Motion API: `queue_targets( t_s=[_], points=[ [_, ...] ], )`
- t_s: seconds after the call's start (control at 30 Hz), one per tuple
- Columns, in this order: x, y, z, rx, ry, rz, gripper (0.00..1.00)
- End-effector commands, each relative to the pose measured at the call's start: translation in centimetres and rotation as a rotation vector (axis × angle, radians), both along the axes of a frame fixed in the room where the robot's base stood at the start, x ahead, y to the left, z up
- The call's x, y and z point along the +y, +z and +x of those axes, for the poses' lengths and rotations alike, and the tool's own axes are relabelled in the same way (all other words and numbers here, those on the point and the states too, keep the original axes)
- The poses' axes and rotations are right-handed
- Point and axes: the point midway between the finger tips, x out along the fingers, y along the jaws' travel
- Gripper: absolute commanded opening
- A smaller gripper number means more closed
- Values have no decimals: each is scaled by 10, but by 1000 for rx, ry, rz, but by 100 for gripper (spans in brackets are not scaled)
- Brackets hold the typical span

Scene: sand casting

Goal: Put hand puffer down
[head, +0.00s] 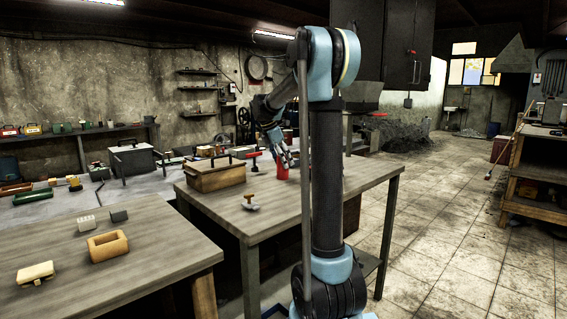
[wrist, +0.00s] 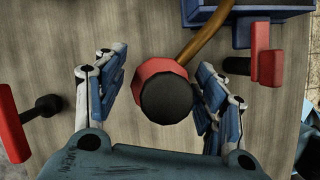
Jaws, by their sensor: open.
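The hand puffer (wrist: 157,80), as I take it, is a red body with a round black end. It sits on the grey wooden table between my spread fingers in the wrist view. A tan curved piece runs up from behind it. In the head view, a red body (head: 281,173) shows on the table just under my gripper (head: 287,160). The puffer's underside is hidden, and my arm covers part of the table in the head view.
A red-and-black tool (wrist: 12,125) lies left of my fingers, and another red-handled piece (wrist: 264,65) is at right. A blue box (wrist: 268,28) is at top right. A wooden box (head: 215,174) and a small wooden-handled tool (head: 249,202) are on the table, whose front is mostly clear.

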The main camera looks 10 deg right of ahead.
Motion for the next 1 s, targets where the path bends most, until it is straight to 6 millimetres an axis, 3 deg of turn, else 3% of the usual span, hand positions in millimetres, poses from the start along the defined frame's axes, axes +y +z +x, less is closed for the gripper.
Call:
queue_targets(
  t_s=[0.23, 0.7, 1.0],
  points=[
    [5, 12, -1, 0, 0, 0, 64],
    [35, 90, -10, 0, 1, 0, 64],
    [43, 112, -13, 0, -2, 0, 64]
  ],
)
